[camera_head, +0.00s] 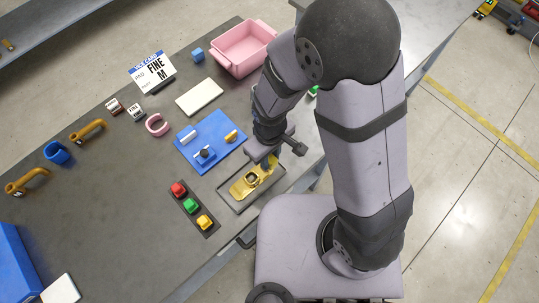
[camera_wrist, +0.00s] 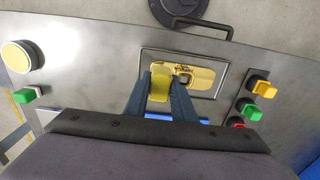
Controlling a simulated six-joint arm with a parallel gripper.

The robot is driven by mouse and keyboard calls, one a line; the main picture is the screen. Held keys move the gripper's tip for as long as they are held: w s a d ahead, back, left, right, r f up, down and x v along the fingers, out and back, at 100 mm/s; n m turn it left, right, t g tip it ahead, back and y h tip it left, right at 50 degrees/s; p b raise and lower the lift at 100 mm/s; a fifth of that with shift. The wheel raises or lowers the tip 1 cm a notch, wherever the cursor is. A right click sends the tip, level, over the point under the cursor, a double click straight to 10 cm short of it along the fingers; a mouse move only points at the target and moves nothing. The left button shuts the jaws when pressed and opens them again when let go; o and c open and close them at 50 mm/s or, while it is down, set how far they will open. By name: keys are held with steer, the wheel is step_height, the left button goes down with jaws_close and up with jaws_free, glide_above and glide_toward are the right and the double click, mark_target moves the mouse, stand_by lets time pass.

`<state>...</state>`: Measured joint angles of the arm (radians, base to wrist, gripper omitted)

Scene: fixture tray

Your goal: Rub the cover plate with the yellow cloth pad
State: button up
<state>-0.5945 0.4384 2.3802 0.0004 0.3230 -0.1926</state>
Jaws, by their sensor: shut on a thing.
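The cover plate (camera_head: 239,188) is a yellow plate with a dark square opening, lying in a shallow metal fixture tray (camera_head: 236,208). In the wrist view, the cover plate (camera_wrist: 204,77) extends right from between my fingers. My gripper (camera_head: 268,160) is shut on the yellow cloth pad (camera_wrist: 160,86), seen between two blue-grey fingers. The pad is at one end of the plate and overlaps it in the wrist view. I cannot tell whether the pad touches the plate. In the head view, my wrist partly hides the pad and that end of the plate.
A dark strip with red (camera_head: 179,189), green (camera_head: 190,206) and yellow (camera_head: 204,222) buttons lies beside the tray. A blue board (camera_head: 190,150) with small parts lies behind it.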

mark_target(270, 164)
steer(key=shift+f+b, duration=3.5)
steer(key=shift+f, duration=0.45)
steer(key=shift+w+a+r, duration=0.15)
steer(key=shift+w+a, duration=0.1)
jaws_close()
steer(key=shift+w+a+f, duration=0.2)
steer(key=shift+w+a, duration=0.9)
steer(key=shift+w+a+f+b, duration=0.1)
steer(key=shift+b, duration=0.3)
steer(key=s+d+p, duration=0.1)
steer(key=s+d, duration=0.2)
steer(key=shift+r+p, duration=0.45)
steer(key=shift+p, duration=0.05)
step_height(270, 164, up, 2)
steer(key=shift+w+a+r+p, duration=0.1)
steer(key=shift+w+p, duration=0.05)
steer(key=shift+p, duration=0.25)
steer(key=shift+r+p, duration=0.65)
steer(key=shift+p, duration=0.05)
step_height(270, 164, up, 4)
steer(key=p, duration=0.4)
